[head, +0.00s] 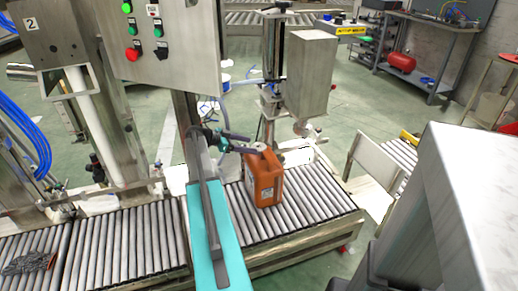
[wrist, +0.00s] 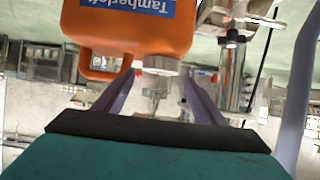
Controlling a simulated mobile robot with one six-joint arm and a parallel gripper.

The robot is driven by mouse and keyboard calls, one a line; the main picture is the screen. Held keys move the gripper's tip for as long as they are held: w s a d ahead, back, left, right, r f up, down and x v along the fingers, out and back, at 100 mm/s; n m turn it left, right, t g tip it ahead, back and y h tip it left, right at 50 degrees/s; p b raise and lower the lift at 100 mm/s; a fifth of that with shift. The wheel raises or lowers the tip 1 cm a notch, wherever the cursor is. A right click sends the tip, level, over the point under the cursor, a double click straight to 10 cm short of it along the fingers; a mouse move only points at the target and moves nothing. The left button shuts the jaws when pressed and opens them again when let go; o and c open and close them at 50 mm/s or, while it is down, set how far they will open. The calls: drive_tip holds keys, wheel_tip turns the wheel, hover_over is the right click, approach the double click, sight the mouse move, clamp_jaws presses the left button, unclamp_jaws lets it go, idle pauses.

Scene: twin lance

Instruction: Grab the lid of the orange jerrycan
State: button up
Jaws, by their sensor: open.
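The orange jerrycan (head: 267,183) stands upright on the roller conveyor in the head view. In the wrist view the jerrycan (wrist: 130,28) is upside down at the top, with a blue label on its side. Its pale round lid (wrist: 160,66) points down in that view. My gripper (wrist: 162,78) is open, with one purple finger on either side of the lid's position. Whether the fingers reach around the lid or stop just short of it is unclear. In the head view my gripper (head: 250,143) is at the jerrycan's top, and the lid is hard to make out there.
The roller conveyor (head: 110,250) runs across the front. A steel filling machine (head: 305,75) stands behind the jerrycan, and a control box (head: 165,45) is at upper left. A dark cloth-like item (head: 28,263) lies on the rollers at far left. A grey block (head: 470,200) fills the right side.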

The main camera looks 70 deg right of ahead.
sight(258, 147)
drive_tip(key=shift+x, duration=2.25)
drive_tip(key=shift+w, duration=0.1)
drive_tip(key=c, duration=0.8)
drive_tip(key=shift+o, duration=0.2)
wheel_tip(258, 147, up, 10)
